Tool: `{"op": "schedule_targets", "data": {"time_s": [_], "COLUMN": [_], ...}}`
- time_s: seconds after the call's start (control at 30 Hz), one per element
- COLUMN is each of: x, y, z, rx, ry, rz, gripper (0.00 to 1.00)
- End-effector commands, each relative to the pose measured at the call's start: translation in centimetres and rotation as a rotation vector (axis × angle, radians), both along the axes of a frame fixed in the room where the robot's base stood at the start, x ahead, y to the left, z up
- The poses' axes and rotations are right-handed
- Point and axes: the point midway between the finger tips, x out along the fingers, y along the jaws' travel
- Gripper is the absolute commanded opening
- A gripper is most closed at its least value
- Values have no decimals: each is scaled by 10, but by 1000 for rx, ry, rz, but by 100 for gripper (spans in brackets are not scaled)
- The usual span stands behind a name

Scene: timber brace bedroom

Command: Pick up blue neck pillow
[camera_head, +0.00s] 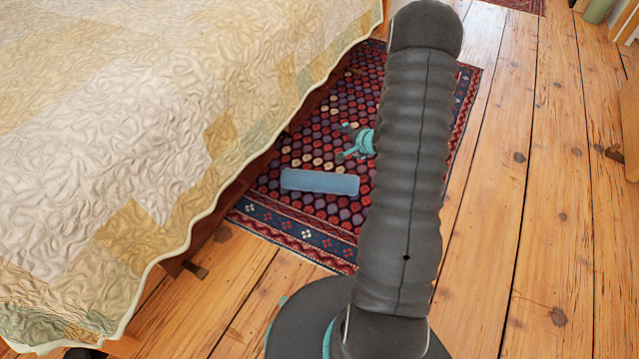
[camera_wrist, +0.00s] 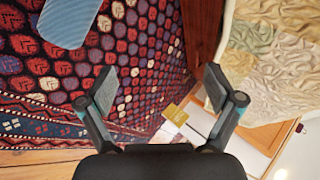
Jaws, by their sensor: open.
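A blue pillow (camera_head: 320,181) lies flat on the patterned rug beside the bed. It looks like a plain, long bar from the head view, and I see no neck curve. In the wrist view part of the blue pillow (camera_wrist: 68,22) shows at the top left, cut off by the frame edge. My gripper (camera_wrist: 157,88) is open and empty, its fingers apart with rug and bed side showing between them. The pillow is outside the fingers, up and to the left. In the head view my gripper (camera_head: 352,143) shows just above the pillow in the picture, partly hidden by my arm.
The bed with a quilt (camera_head: 150,130) fills the left, its wooden side rail (camera_head: 222,215) close to the pillow. The rug (camera_head: 285,222) lies on a plank floor (camera_head: 520,200), which is open at right. A wooden piece (camera_head: 630,115) stands at the right edge.

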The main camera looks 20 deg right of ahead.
Motion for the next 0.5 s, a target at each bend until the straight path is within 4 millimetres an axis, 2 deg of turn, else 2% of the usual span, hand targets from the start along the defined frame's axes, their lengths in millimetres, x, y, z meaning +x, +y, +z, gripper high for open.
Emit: {"op": "schedule_targets", "data": {"time_s": [0.03,0.2,0.33,0.5], "x": [-6,-26,-43,-58], "y": [-2,4,13,22], "z": [-29,-97,-135,-161], "rx": [72,323,494,638], "ry": [-1,-24,-34,-39], "rz": [-21,-81,-119,-151], "gripper": [91,91,91,91]}}
